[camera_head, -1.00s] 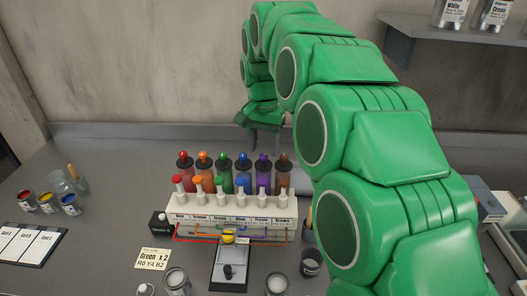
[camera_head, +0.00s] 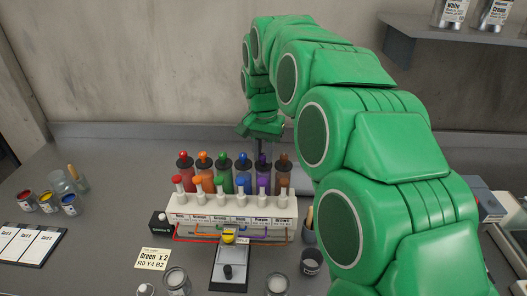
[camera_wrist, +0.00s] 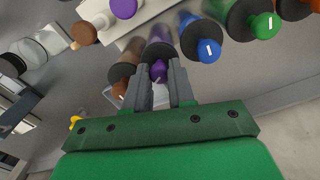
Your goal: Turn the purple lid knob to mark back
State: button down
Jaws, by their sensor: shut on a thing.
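The purple lid knob (camera_wrist: 158,70) tops the dark lid of the purple bottle (camera_head: 262,171), second from the right in the back row. My gripper (camera_wrist: 159,84) is shut on this knob, one finger on each side of it. In the head view my gripper (camera_head: 260,150) reaches down onto the bottle from above and behind. The fingers hide part of the knob and lid, and I cannot clearly read which way the knob's mark points.
The blue lid knob (camera_wrist: 208,49) and the brown bottle (camera_head: 284,173) stand close on either side. A white rack (camera_head: 232,217) with coloured-topped valves stands in front. A shelf (camera_head: 460,32) is at upper right. The bench behind the bottles is clear.

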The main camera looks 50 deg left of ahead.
aim_at(263, 155)
jog(key=shift+n, duration=0.4)
jog(key=n, duration=1.1)
jog(key=shift+n, duration=0.3)
dwell(0.4)
jog(key=c, duration=1)
grip_release()
jog(key=shift+o, duration=0.2)
jog(key=shift+r, duration=0.15)
jog(key=shift+r, duration=3.8)
